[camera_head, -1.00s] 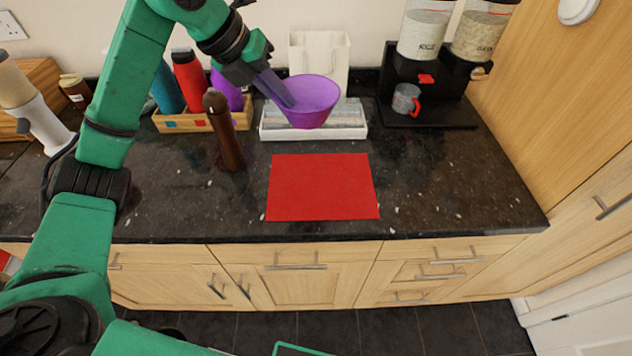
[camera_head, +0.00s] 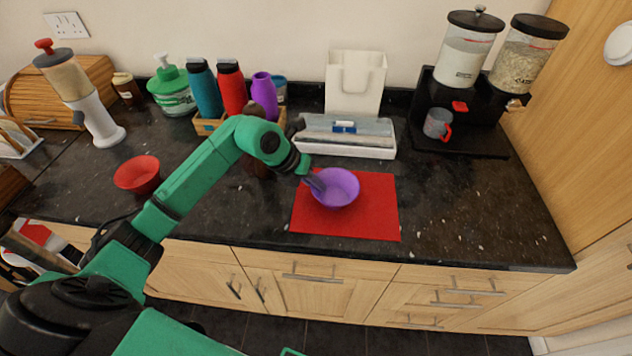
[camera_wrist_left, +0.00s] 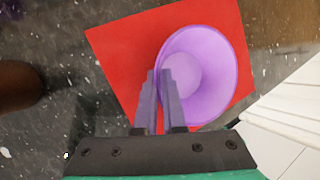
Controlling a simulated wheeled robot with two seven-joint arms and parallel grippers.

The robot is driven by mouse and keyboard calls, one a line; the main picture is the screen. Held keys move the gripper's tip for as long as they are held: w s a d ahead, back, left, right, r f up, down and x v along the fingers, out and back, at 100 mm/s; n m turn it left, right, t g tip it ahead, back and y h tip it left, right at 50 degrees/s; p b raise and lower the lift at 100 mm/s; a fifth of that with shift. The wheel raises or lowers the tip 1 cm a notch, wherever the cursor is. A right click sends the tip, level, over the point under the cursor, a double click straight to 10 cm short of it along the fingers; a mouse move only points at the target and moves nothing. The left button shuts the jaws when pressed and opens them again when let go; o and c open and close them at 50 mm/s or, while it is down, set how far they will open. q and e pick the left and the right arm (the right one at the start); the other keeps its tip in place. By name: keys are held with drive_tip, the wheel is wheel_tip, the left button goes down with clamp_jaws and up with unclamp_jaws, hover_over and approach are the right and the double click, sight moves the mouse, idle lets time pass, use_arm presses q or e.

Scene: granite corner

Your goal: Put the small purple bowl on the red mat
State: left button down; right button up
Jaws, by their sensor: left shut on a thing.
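The small purple bowl (camera_head: 340,188) is over the upper middle of the red mat (camera_head: 345,224) in the head view. My left gripper (camera_head: 316,184) is shut on the bowl's left rim. In the left wrist view the bowl (camera_wrist_left: 205,75) is upright, with the fingers (camera_wrist_left: 160,95) at its rim and the red mat (camera_wrist_left: 125,55) behind it. I cannot tell whether the bowl touches the mat or hangs just above it. My right gripper is not in view.
A white tray (camera_head: 350,150) lies behind the mat. A dark brown mill (camera_head: 256,165) stands left of the mat, partly behind my arm. A red bowl (camera_head: 138,175) is further left. The counter right of the mat is clear.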

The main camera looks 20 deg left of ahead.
use_arm(q)
drive_tip(key=c, duration=1)
unclamp_jaws()
drive_tip(key=shift+r, duration=0.1)
drive_tip(key=b+v, duration=0.2)
drive_tip(key=v, duration=1)
drive_tip(key=shift+b, duration=0.35)
